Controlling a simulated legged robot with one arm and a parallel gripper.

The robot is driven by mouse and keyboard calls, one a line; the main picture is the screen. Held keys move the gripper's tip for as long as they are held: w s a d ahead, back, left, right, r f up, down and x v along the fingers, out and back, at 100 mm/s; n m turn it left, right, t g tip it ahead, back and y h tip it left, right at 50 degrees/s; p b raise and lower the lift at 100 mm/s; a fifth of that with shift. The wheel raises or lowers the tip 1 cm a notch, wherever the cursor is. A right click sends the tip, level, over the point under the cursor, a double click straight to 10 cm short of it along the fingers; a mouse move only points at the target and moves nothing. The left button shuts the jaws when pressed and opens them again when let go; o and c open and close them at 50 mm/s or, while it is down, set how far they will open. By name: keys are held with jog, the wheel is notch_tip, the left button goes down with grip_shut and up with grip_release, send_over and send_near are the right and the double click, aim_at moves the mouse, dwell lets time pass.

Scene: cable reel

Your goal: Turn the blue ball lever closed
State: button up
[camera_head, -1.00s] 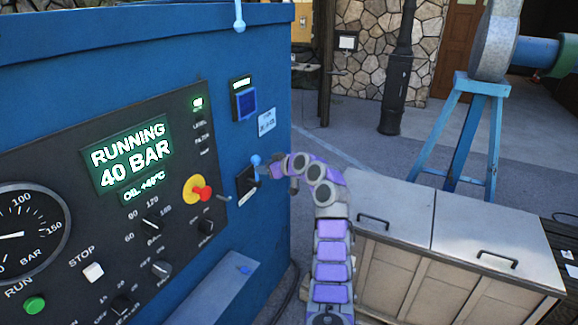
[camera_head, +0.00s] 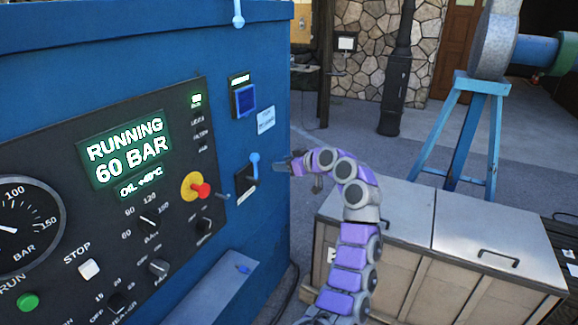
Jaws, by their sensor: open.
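The blue ball lever (camera_head: 254,161) stands upright on a small dark plate (camera_head: 247,178) at the right edge of the blue machine's front. Its round ball is at the top. My gripper (camera_head: 284,166) is just to the right of the lever, with a small gap seen between them. It is open and appears empty, though its fingers are small in the view. My arm comes up from the lower middle and bends left toward the machine.
The control panel (camera_head: 60,165) reads "RUNNING 60 BAR". A red and yellow knob (camera_head: 196,189) is left of the lever.

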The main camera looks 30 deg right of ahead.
jog(key=shift+v, duration=1.05)
